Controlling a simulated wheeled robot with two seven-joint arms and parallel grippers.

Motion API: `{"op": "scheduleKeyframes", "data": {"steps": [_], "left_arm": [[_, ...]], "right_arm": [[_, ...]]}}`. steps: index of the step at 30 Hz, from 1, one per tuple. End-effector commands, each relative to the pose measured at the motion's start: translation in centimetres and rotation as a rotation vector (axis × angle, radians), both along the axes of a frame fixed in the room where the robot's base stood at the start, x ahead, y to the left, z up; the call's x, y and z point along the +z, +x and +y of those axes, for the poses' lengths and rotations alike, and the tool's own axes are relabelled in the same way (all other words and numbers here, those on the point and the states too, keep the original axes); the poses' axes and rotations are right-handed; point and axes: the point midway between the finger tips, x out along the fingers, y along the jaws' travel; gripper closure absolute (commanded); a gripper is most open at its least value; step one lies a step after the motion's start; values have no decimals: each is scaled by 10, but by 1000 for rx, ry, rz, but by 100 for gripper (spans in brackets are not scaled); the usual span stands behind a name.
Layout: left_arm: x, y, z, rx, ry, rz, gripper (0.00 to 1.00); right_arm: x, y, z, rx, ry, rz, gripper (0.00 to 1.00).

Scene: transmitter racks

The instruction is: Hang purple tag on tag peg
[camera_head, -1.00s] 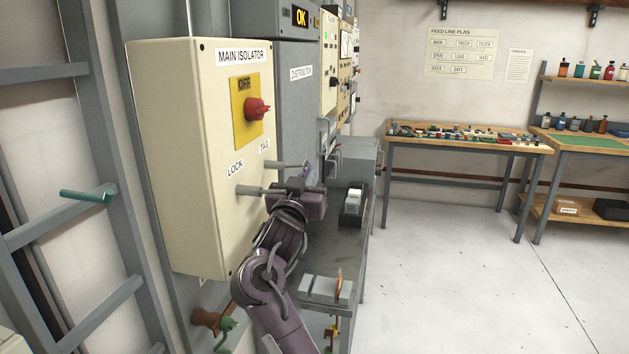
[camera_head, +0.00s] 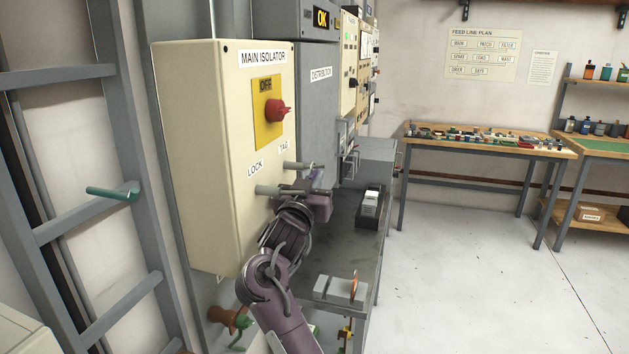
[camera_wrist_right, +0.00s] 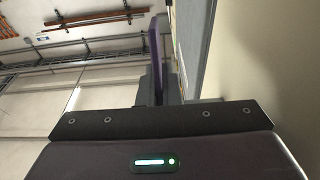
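The purple tag (camera_wrist_right: 154,52) shows edge-on in the right wrist view, standing up from between the fingers of my right gripper (camera_wrist_right: 160,88). In the head view my right gripper (camera_head: 316,192) is beside the main isolator box, close to the ends of its two pegs. The tag peg (camera_head: 299,165) sticks out beside the TAG label, and the lock peg (camera_head: 268,190) is below it. Only a small purple patch of the tag shows near the tag peg's end. I cannot tell whether the tag touches or surrounds the peg. My left gripper is not in view.
The beige main isolator box (camera_head: 215,150) has a red knob (camera_head: 278,111) on its front. A grey bench (camera_head: 345,240) behind my right arm carries a black holder (camera_head: 370,210) and a grey block (camera_head: 340,290). A ladder-like frame (camera_head: 120,130) stands at left. The floor at right is clear.

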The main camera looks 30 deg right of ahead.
Motion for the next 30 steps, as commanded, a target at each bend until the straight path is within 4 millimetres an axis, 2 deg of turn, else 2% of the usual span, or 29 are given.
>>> {"op": "scheduleKeyframes", "data": {"steps": [5, 6, 9, 12, 22, 30], "left_arm": [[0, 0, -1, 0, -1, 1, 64], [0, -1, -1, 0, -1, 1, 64], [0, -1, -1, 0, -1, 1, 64], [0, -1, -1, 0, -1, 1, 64], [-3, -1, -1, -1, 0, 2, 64], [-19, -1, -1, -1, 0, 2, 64]], "right_arm": [[0, 0, 0, 0, 0, 0, 100], [0, 0, 0, 0, 0, 0, 93], [0, 0, 0, 0, 0, 0, 80], [0, 0, 0, 0, 0, 0, 70], [-3, -3, 5, 2, 1, 0, 70], [-14, -32, 38, 3, 3, -2, 70]]}}
